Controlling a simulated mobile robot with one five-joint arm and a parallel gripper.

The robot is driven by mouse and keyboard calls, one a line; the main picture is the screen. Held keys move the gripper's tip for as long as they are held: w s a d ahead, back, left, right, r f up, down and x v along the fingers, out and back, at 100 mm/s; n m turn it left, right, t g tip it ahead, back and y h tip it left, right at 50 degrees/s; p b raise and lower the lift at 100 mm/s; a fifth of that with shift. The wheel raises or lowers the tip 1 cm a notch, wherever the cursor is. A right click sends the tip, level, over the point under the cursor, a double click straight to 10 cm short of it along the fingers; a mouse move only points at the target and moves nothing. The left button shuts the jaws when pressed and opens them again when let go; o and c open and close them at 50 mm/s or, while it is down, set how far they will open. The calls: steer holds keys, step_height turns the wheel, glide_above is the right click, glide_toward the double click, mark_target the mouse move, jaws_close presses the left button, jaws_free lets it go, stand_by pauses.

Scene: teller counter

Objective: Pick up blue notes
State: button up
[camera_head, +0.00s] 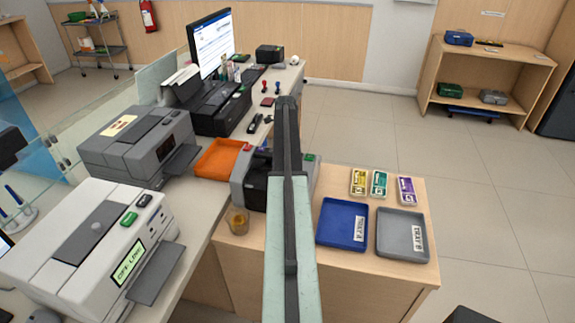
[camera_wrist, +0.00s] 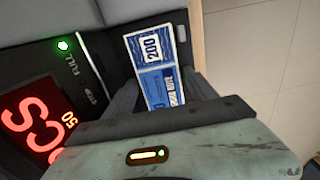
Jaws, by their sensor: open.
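The blue notes (camera_wrist: 152,70) show in the wrist view, a banded blue and white bundle marked 200, lying in the dark recess of a machine (camera_wrist: 90,25). My gripper (camera_wrist: 162,88) is open, with its dark fingers on either side of the lower part of the bundle. I cannot tell whether a finger touches it. In the head view my arm covers part of the grey and black machine (camera_head: 252,183) on the counter. The blue notes and my gripper's fingertips are hidden there.
The machine has a red display (camera_wrist: 35,120) and a green light (camera_wrist: 63,45). Right of it are a blue tray (camera_head: 342,238), a grey tray (camera_head: 402,251) and yellow (camera_head: 359,182), green (camera_head: 379,184) and purple (camera_head: 406,190) note bundles. An amber cup (camera_head: 238,221) stands close by its left.

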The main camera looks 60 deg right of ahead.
steer(key=c, duration=1.3)
steer(key=shift+o, duration=0.2)
step_height(320, 180, up, 10)
steer(key=p, duration=1)
